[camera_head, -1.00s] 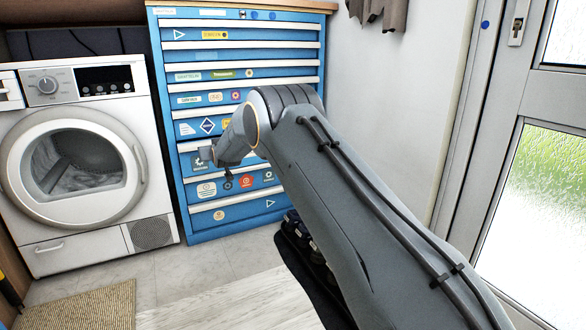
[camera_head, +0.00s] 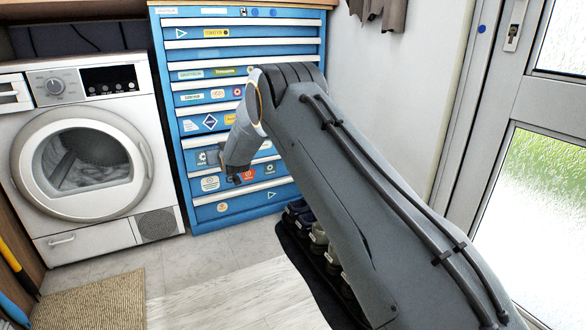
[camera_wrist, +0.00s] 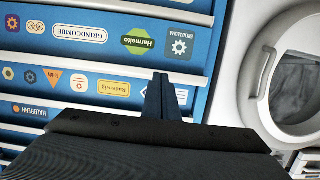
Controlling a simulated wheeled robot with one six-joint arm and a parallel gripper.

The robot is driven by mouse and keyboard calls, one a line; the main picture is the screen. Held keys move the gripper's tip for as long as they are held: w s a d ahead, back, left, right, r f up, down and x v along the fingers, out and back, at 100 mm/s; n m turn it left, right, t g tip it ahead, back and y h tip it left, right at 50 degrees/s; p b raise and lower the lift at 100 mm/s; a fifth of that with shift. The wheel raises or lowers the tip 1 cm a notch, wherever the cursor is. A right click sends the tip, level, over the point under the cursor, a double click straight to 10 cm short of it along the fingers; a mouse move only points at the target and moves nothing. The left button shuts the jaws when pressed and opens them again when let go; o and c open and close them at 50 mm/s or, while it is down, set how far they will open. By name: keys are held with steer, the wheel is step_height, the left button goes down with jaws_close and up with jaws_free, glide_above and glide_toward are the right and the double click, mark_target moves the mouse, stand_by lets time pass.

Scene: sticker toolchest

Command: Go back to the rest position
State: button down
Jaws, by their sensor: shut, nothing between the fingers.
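My gripper (camera_wrist: 161,95) shows in the wrist view as two dark fingers side by side, closed with nothing between them. It points toward the blue tool chest (camera_head: 235,55), whose stickered drawer fronts (camera_wrist: 98,60) fill much of the wrist view. I cannot tell the exact gap between fingertips and chest. In the head view my arm reaches from the lower right and bends down in front of the chest's lower drawers. The fingers are hard to make out there. The chest's drawers look shut.
A white washing machine (camera_head: 75,240) stands left of the chest. Several shoes (camera_head: 318,240) sit on a dark mat at the chest's right foot, partly behind my arm. A glazed door (camera_head: 525,110) is at the right. A brown rug (camera_head: 95,300) lies front left; the floor between is clear.

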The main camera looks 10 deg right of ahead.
steer(key=shift+s, duration=0.1)
steer(key=s+a+r+n+g, duration=0.1)
steer(key=s+a+r+g, duration=0.15)
steer(key=s, duration=0.75)
steer(key=s+a+r+g+p, duration=0.1)
steer(key=s+a+r+g, duration=0.2)
steer(key=s, duration=0.7)
steer(key=s+a+r+n+g, duration=0.15)
steer(key=s+r, duration=0.25)
steer(key=s, duration=0.6)
steer(key=s+d+g+h+p, duration=0.1)
steer(key=s+d+g, duration=0.25)
steer(key=s, duration=1.15)
steer(key=s+d+n+g, duration=0.15)
steer(key=s+d, duration=0.25)
steer(key=s, duration=1)
steer(key=s+d+g+h+p, duration=0.1)
steer(key=s+d+g, duration=0.25)
steer(key=s, duration=1.15)
steer(key=d+r+m+h+p, duration=0.1)
steer(key=d+r+m+p, duration=0.2)
steer(key=d+r+p, duration=0.8)
steer(key=d+r+m+h+p, duration=0.1)
steer(key=d+r+m+p, duration=0.3)
steer(key=d+r+p, duration=0.7)
step_height(320, 180, up, 7)
steer(key=t+p, duration=0.1)
steer(key=p, duration=1.4)
steer(key=shift+p, duration=0.35)
